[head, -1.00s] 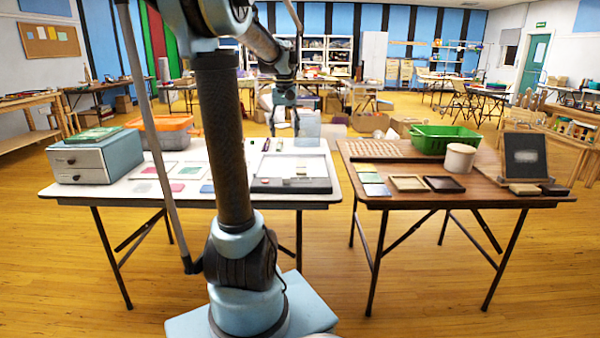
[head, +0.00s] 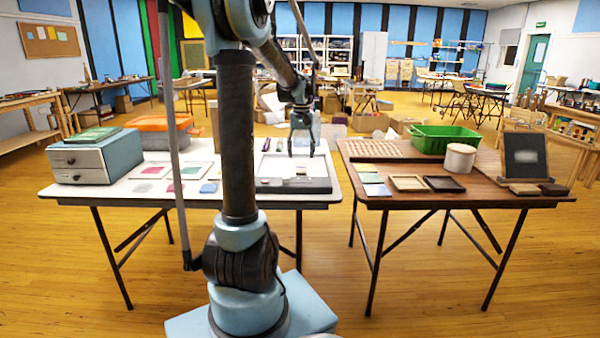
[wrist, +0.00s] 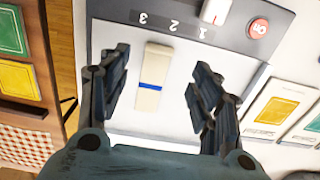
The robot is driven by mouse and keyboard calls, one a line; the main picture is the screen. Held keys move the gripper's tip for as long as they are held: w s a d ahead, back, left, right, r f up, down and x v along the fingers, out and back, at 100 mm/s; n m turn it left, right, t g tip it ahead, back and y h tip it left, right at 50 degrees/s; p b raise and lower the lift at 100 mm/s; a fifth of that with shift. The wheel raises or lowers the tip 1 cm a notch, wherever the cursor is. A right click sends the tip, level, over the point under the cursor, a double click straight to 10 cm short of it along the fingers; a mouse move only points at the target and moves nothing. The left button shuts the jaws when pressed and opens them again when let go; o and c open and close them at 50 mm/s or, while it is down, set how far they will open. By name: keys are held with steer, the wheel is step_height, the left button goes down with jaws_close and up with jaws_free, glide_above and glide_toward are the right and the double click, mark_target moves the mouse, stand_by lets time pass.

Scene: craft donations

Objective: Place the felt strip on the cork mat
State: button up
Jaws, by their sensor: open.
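A cream strip with a blue band (wrist: 151,80) lies flat on the white top of a device with a dark control panel (wrist: 190,28). It is the likely felt strip, though its material is hard to tell. It shows small in the head view (head: 301,172). My gripper (wrist: 161,58) is open, with one finger on each side of the strip and apart from it. In the head view my gripper (head: 302,151) hangs above the device on the white table. I cannot pick out the cork mat with certainty.
Framed colour cards (head: 195,172) lie left of the device on the white table. The brown table on the right holds flat cards (head: 373,178), two small trays (head: 408,183), a green basket (head: 445,140), a round tub (head: 459,159) and a small blackboard (head: 525,155).

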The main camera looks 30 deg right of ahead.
mark_target(301, 167)
steer(key=shift+d+f, duration=0.1)
steer(key=shift+f, duration=3.6)
steer(key=c, duration=0.8)
steer(key=shift+c, duration=0.4)
step_height(301, 167, up, 10)
